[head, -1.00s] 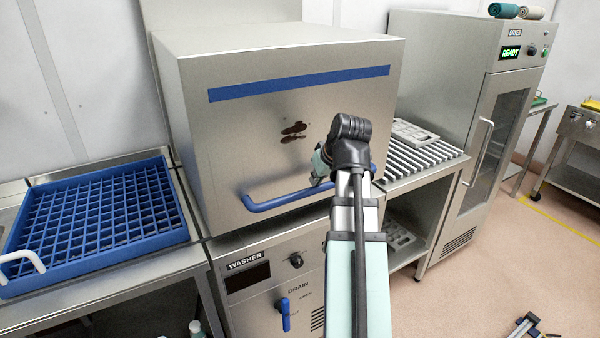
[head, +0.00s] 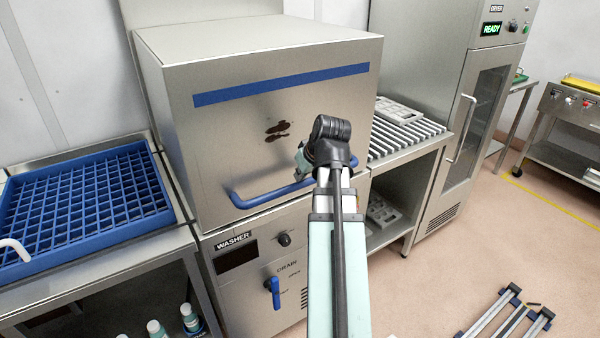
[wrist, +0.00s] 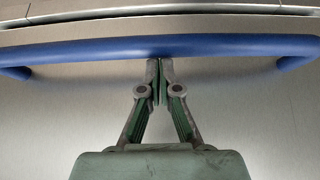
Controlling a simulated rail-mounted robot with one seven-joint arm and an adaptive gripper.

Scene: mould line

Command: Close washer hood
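The washer hood (head: 230,140) is a big steel box with a blue stripe and dark smudges on its front. It sits low, its bottom edge close above the washer's control panel (head: 225,280), with no clear gap showing. A blue bar handle (head: 262,197) runs along its lower front; it also crosses the top of the wrist view (wrist: 90,52). My gripper (wrist: 160,68) has its fingertips together at the middle of the handle, at or touching its edge, not around it. In the head view my arm hides the fingertips and the handle's right part.
A blue grid rack (head: 85,200) lies on the steel counter at left. A slatted outfeed table (head: 405,135) with a grey tray stands at right, before the dryer (head: 480,130). Bottles (head: 190,318) stand low at left. A rail frame (head: 505,318) lies on the open floor at right.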

